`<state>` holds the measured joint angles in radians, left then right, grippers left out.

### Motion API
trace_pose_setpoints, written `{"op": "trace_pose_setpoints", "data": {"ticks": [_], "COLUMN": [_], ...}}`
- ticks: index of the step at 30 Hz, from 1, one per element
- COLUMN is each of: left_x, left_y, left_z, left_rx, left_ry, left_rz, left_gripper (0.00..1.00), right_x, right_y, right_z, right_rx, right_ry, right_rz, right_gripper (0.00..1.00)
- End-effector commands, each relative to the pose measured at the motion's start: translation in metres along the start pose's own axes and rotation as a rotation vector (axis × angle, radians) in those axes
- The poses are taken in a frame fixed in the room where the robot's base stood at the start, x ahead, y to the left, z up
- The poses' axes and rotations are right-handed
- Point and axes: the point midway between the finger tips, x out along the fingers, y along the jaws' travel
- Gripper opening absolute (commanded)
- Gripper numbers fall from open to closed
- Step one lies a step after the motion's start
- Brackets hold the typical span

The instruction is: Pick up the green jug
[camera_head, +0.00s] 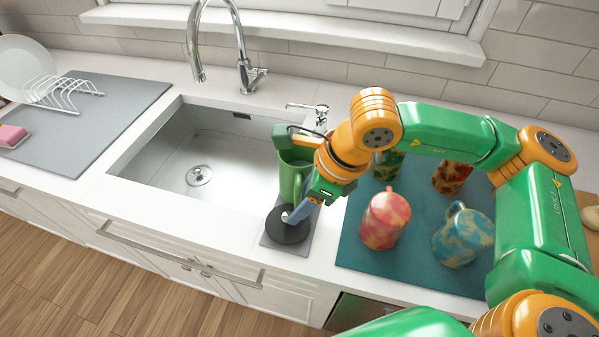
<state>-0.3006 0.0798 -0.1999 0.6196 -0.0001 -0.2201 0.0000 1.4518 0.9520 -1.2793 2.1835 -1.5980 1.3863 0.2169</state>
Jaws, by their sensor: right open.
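The green jug (288,176) stands upright near the right edge of the sink, its handle facing my right gripper. My right arm comes in from the right and partly covers the jug. My right gripper (292,212) is open, low at the jug's front right side, above a black round disc (287,232). Nothing shows between its fingers. I cannot tell whether a finger touches the jug. My left gripper is out of view.
The disc lies on a small grey mat (271,243). A teal mat (349,244) holds a pink mug (384,222), a blue-yellow mug (463,238), a brown mug (449,178) and a green patterned one (386,165). The sink (160,150) and tall faucet (196,55) are left.

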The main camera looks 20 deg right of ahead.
Motion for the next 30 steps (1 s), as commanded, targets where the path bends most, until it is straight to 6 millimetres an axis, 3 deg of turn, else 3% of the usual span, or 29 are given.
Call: {"op": "trace_pose_setpoints", "data": {"ticks": [6,8,12,30], "left_x": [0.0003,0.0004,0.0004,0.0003], "left_y": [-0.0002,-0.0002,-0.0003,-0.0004], "left_z": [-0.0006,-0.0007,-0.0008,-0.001], "left_rx": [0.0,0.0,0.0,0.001], "left_ry": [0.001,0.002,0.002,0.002], "left_rz": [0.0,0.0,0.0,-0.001], "left_gripper": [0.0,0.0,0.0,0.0], "right_x": [0.0031,0.003,0.0029,0.0026], "right_y": [-0.0002,-0.0002,-0.0003,-0.0004], "right_z": [0.0,0.0,-0.0001,0.0], "right_rx": [0.0,0.0,0.0,0.0], "right_ry": [-0.002,-0.002,-0.001,-0.001], "right_rz": [-0.001,-0.001,-0.001,-0.001], "right_gripper": [0.51,0.38,0.0,0.0]}}
